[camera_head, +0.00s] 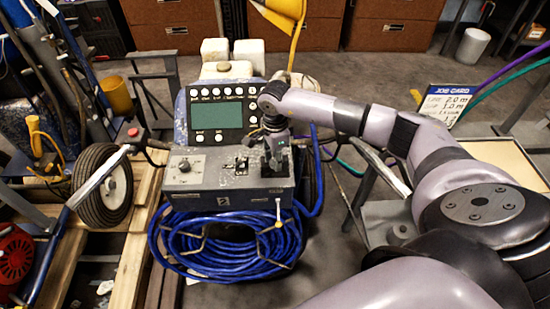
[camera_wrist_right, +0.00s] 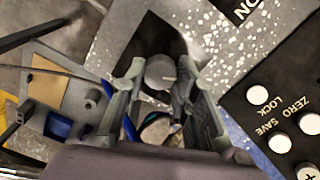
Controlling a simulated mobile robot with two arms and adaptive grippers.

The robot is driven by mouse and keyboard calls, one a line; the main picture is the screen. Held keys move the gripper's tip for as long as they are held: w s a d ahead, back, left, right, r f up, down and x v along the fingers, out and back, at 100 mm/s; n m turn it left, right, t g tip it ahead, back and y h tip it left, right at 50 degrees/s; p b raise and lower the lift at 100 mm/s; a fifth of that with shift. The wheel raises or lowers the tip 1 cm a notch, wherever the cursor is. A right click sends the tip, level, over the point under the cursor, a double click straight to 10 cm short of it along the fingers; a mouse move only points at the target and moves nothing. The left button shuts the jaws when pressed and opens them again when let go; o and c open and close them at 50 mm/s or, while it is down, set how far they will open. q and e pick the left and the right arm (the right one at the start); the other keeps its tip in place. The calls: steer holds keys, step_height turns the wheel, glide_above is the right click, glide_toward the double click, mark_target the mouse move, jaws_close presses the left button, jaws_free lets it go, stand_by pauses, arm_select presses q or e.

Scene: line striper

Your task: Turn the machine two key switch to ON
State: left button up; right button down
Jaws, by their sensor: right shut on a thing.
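The machine (camera_head: 225,185) stands in the middle of the head view, with a grey control box below a panel with a green screen (camera_head: 219,116). My right gripper (camera_head: 275,158) reaches down onto the right end of the control box and hides what lies under it. In the wrist view the right gripper (camera_wrist_right: 161,75) has its two fingers on either side of a round grey key switch knob (camera_wrist_right: 159,70), shut on it. White "ON" lettering (camera_wrist_right: 252,10) is on the panel beyond it. The knob's exact turn is hard to read. My left gripper is not in view.
A blue coiled hose (camera_head: 225,250) hangs at the machine's front. A round dial (camera_head: 184,166) and small middle controls (camera_head: 236,165) share the box top. White panel buttons (camera_wrist_right: 279,143) lie close right of the fingers. A job card (camera_head: 446,103) stands at right.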

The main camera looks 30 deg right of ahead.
steer(key=m+b, duration=0.1)
steer(key=m, duration=0.4)
steer(key=shift+m+b, duration=0.3)
steer(key=shift+m, duration=0.1)
steer(key=m, duration=0.5)
steer(key=shift+w+m+b, duration=0.1)
steer(key=shift+m+b, duration=0.25)
steer(key=shift+m, duration=0.05)
steer(key=c, duration=1.2)
jaws_free()
steer(key=shift+c, duration=0.2)
